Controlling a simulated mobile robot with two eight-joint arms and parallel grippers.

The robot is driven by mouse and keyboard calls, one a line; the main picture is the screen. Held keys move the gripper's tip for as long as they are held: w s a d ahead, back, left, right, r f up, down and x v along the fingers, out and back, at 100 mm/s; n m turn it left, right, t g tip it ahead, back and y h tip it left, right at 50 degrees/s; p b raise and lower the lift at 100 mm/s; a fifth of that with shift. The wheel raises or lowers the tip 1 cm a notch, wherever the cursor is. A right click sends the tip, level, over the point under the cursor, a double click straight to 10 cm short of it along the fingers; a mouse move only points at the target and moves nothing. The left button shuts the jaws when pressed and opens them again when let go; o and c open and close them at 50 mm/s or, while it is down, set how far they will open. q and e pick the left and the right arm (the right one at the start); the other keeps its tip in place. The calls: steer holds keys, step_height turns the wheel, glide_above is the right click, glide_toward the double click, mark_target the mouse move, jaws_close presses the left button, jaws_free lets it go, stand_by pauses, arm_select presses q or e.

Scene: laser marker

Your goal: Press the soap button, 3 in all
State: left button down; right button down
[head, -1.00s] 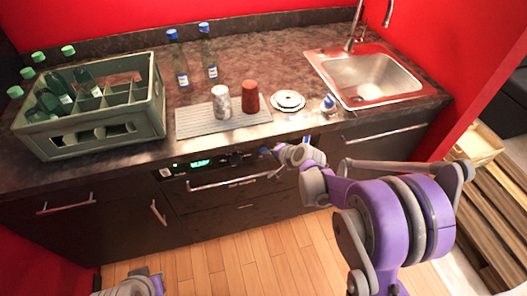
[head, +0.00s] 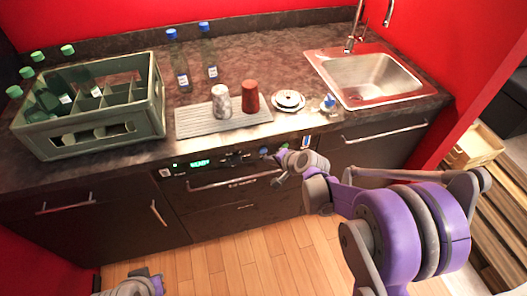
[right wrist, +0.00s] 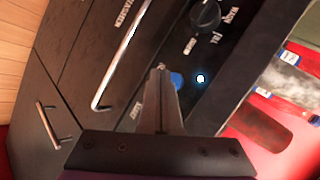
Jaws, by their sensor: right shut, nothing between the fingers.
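The dishwasher's dark control panel has a round blue button (right wrist: 176,79), partly behind my fingertips in the right wrist view. It also shows as a small blue spot (head: 263,150) in the head view. I cannot read a soap label on it. A bright white spot (right wrist: 200,78) lies just beside it on the panel. My right gripper (right wrist: 163,75) is shut and empty, with its tips in front of the panel right by the blue button. I cannot tell whether they touch it. In the head view, my right gripper (head: 281,165) is at the panel's right part. Part of my left arm shows at the bottom left.
A black knob (right wrist: 206,14) sits farther along the panel, and a bar handle (head: 235,181) runs below it. On the counter stand a bottle crate (head: 105,139), two cups, two bottles, plates (head: 288,100) and a sink (head: 368,77). The floor in front is clear.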

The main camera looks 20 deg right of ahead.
steer(key=shift+s, duration=2.2)
steer(key=shift+a, duration=0.1)
stand_by(0.7)
